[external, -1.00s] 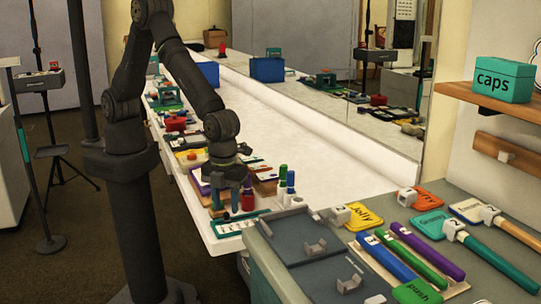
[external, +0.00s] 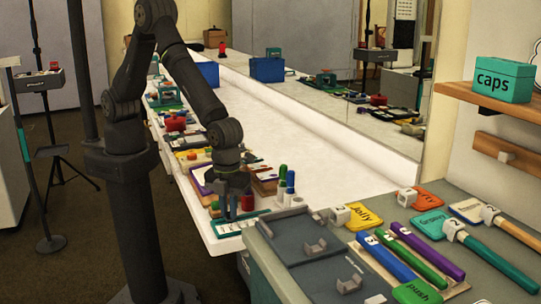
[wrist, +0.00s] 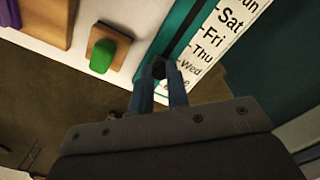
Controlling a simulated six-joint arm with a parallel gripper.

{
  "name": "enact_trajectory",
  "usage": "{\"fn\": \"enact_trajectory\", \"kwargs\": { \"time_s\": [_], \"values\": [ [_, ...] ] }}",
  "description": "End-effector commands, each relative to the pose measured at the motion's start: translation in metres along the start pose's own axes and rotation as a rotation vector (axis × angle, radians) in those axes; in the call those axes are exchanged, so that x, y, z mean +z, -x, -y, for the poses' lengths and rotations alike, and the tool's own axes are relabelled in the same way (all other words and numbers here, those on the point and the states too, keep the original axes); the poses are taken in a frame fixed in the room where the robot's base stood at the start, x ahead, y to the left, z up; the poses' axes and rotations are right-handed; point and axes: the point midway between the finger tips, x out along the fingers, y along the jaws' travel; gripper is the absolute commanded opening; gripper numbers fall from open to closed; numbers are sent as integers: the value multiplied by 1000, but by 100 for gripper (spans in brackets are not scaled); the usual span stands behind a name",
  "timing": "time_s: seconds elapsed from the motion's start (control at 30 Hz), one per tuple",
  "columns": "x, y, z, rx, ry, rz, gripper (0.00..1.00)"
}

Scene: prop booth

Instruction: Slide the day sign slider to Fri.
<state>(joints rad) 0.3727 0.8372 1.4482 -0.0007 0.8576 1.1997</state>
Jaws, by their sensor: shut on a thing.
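The day sign (wrist: 207,50) is a white strip of day names in a teal frame, on the front end of the counter. It also shows in the external view (external: 228,228). Sun, Sat, Fri, Thu and Wed can be read; the labels below are partly hidden by my fingers. My gripper (wrist: 160,78) is shut on the small dark slider knob (wrist: 158,68) beside the lower labels, near Wed. The exact day it marks is hard to tell. In the external view my gripper (external: 235,215) reaches down to the sign.
A green knob on a wooden block (wrist: 103,55) stands left of the sign. Several bottles (external: 287,186) stand just behind my gripper. More props line the counter's left edge. A grey side table (external: 300,225) with coloured tags is to the right. The counter's middle is clear.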

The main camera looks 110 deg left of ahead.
Motion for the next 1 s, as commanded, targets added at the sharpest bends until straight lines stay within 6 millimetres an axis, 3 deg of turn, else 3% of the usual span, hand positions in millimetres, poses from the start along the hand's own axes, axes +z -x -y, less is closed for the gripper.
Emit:
{"fn": "enact_trajectory", "kwargs": {
  "time_s": [0.23,0.6,0.63,0.73,1.0],
  "values": [
    [36,0,35,-2,4,0,0],
    [42,1,42,-3,1,0,0],
    [42,1,42,-3,1,0,17],
    [42,1,42,-2,1,0,36],
    [42,1,42,-2,1,0,38]
  ]
}}
